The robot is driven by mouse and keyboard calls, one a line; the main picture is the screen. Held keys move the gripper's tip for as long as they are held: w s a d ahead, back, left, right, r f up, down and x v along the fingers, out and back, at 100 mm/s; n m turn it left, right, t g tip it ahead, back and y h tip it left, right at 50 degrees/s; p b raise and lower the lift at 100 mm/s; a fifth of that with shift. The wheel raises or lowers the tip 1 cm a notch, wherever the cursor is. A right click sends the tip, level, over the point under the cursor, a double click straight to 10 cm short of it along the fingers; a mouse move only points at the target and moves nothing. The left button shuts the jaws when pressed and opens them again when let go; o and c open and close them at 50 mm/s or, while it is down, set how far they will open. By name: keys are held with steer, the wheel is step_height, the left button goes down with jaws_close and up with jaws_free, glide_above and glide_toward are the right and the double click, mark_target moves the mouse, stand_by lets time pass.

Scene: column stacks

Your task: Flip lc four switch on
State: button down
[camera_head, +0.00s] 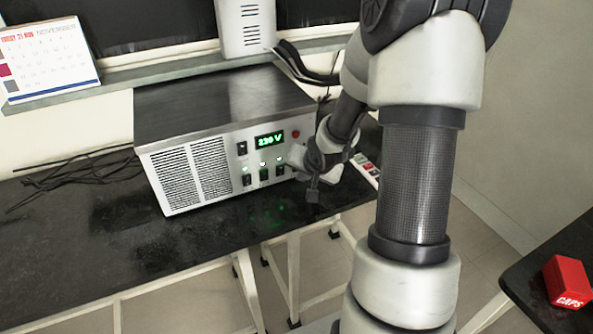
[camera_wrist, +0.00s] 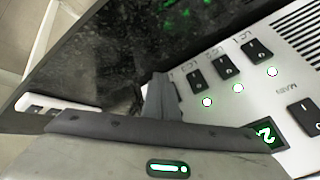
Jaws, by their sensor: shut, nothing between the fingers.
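The grey metal power unit (camera_head: 222,141) stands on the black bench, its front panel showing a green 230 V display (camera_head: 269,141). Three black rocker switches show in a row under lit green lamps, also in the wrist view: one (camera_wrist: 259,50), a middle one (camera_wrist: 228,66) and one nearest my gripper (camera_wrist: 200,82). Labels LC 1 and LC 2 are partly readable. The place beyond the third switch, where LC four would be, is hidden behind my gripper (camera_wrist: 160,98). In the head view my gripper (camera_head: 297,157) is shut and empty at the panel's right end; contact cannot be told.
A main switch (camera_wrist: 305,112) sits apart from the row, and a red button (camera_head: 296,133) is right of the display. A power strip (camera_head: 367,169) lies right of the unit. Black cables (camera_head: 75,172) lie left. The bench front (camera_head: 230,226) is clear.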

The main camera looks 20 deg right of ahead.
steer(key=shift+w, duration=0.15)
steer(key=shift+w, duration=0.3)
steer(key=shift+w, duration=0.3)
stand_by(0.6)
stand_by(0.3)
steer(key=shift+s, duration=0.75)
steer(key=shift+s+p, duration=0.1)
steer(key=shift+p, duration=0.2)
steer(key=shift+s+d+r+p, duration=0.1)
steer(key=shift+s+p, duration=0.15)
steer(key=shift+s, duration=0.55)
steer(key=shift+s+a+r+p, duration=0.1)
steer(key=shift+s+p, duration=0.2)
steer(key=shift+s, duration=0.5)
steer(key=shift+s+d+r+p, duration=0.1)
steer(key=shift+s+p, duration=0.15)
steer(key=shift+s, duration=0.55)
